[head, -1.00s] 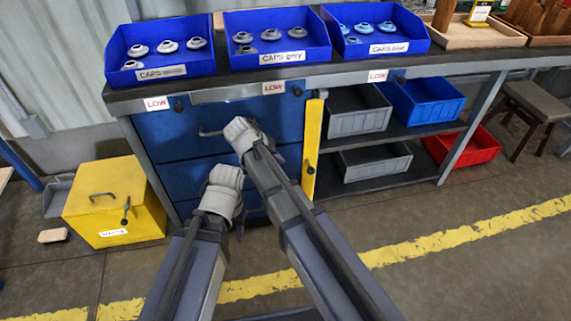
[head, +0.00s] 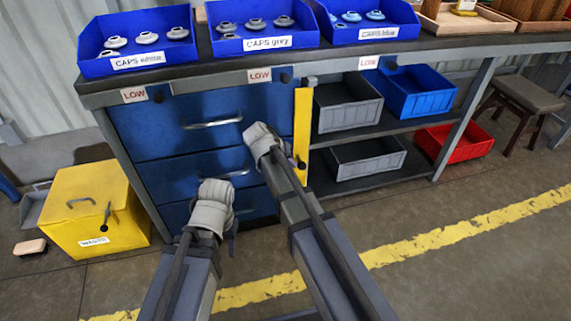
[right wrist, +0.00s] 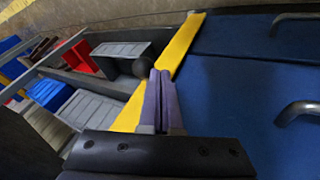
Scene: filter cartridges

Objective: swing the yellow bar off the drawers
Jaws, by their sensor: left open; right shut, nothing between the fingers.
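The yellow bar (head: 302,118) stands upright along the right edge of the blue drawers (head: 205,120), with a dark knob (head: 300,164) low on it. My right gripper (head: 268,142) is in front of the drawers, just left of the bar; my own wrist hides its fingertips. In the right wrist view the bar (right wrist: 183,45) runs diagonally, and my shut, empty right fingers (right wrist: 160,95) overlap it near the knob (right wrist: 143,66). I cannot tell whether they touch it. My left gripper (head: 213,200) is open in front of the lower drawers, its fingers mostly hidden.
The bench top holds blue bins of caps (head: 262,40). Right of the bar are open shelves with grey bins (head: 348,115), a blue bin (head: 425,98) and a red bin (head: 455,150). A yellow waste box (head: 95,215) stands left on the floor.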

